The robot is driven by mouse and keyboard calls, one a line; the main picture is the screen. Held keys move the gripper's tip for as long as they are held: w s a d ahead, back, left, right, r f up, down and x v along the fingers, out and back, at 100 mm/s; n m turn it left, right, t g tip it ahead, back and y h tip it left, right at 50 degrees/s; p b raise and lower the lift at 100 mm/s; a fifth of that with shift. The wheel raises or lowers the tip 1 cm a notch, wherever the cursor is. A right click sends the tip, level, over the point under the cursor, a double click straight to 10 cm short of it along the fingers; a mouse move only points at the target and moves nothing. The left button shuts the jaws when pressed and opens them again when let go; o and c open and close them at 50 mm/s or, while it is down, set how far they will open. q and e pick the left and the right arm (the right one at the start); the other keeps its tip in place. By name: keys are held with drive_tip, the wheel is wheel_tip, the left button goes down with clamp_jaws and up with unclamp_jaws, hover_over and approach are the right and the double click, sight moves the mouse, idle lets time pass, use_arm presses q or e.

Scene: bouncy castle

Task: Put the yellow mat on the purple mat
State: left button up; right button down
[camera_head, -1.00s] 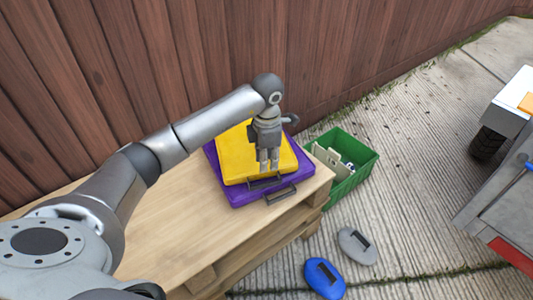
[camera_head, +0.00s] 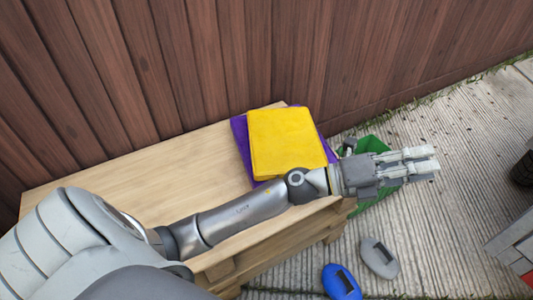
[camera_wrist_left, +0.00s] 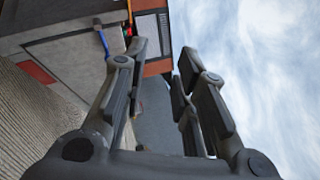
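The yellow mat (camera_head: 287,140) lies flat on top of the purple mat (camera_head: 240,138) at the right end of the wooden table (camera_head: 160,180). The purple mat shows only as a rim at the left and upper right of the yellow one. My left forearm and wrist pass in front of the mats' near edge and hide it, handles included. My left gripper (camera_head: 420,161) is beyond the table's right end, pointing right, apart from both mats. In the left wrist view its fingers (camera_wrist_left: 162,58) are spread with nothing between them. My right gripper is not in view.
A green crate (camera_head: 372,144) stands on the ground at the table's right end, partly behind my gripper. A wooden fence (camera_head: 200,60) runs behind the table.

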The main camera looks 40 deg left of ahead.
use_arm(q)
drive_tip(key=a+f+n+t+y, duration=0.2)
drive_tip(key=a+f+n+y, duration=0.3)
drive_tip(key=a+n+y, duration=0.5)
drive_tip(key=a+f+n+t+y, duration=0.35)
drive_tip(key=a+n+y, duration=0.3)
drive_tip(key=n, duration=0.65)
drive_tip(key=s+a+f+n+g, duration=0.1)
drive_tip(key=s+f+n+g, duration=0.6)
drive_tip(key=s+f+g, duration=0.6)
drive_tip(key=s+f, duration=0.5)
drive_tip(key=s, duration=0.4)
drive_tip(key=shift+f, duration=0.35)
